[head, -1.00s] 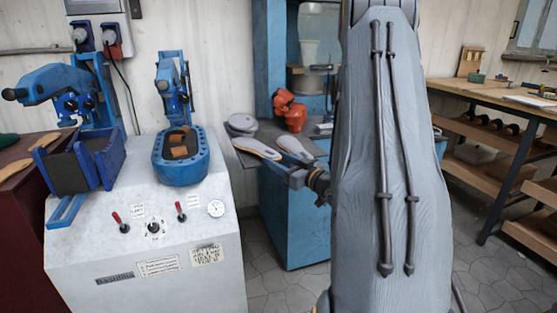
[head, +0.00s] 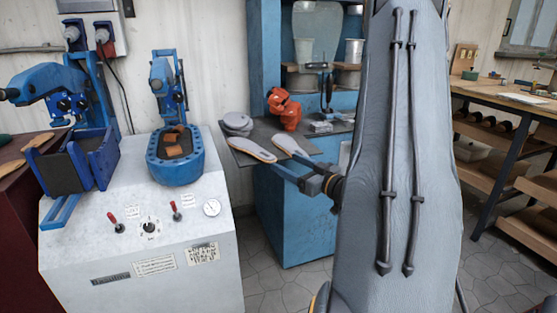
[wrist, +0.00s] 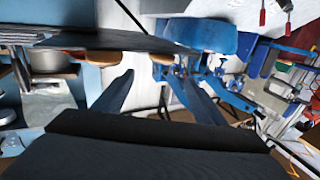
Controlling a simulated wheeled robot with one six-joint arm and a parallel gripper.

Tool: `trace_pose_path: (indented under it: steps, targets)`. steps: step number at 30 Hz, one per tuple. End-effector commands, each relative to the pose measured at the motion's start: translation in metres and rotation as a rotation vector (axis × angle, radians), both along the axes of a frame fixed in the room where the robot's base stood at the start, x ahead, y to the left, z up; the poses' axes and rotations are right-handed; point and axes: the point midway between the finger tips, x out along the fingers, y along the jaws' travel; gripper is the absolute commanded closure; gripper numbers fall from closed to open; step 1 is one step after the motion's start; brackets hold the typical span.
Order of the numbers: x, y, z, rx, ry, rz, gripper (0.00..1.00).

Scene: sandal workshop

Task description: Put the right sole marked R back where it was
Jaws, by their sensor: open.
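Two grey insoles with tan edges lie side by side on the dark shelf: a left-hand one (head: 252,150) and a right-hand one (head: 290,145). No R mark is readable on either, so I cannot tell which is the right sole. My gripper (head: 284,170) is at the shelf's front edge, just in front of the soles, open and empty. In the wrist view its two fingers (wrist: 155,82) stand apart, near the tan edges of one sole (wrist: 90,56) and the other (wrist: 163,58). I cannot tell whether a finger touches a sole.
An orange device (head: 284,107) stands behind. A white machine (head: 150,235) with a blue sole press (head: 176,157) is at left. A wooden workbench (head: 495,92) is at right.

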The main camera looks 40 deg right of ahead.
Motion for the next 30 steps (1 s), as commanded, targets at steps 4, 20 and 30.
trace_pose_path:
  steps: [4, 20, 30]
  targets:
    - [-0.027, -0.005, 0.000, 0.001, -0.001, -0.003, 0.35]
    - [-0.011, 0.000, -0.024, -0.117, 0.288, -0.104, 0.35]
    - [-0.025, 0.029, -0.045, -0.178, 0.760, -0.292, 0.35]
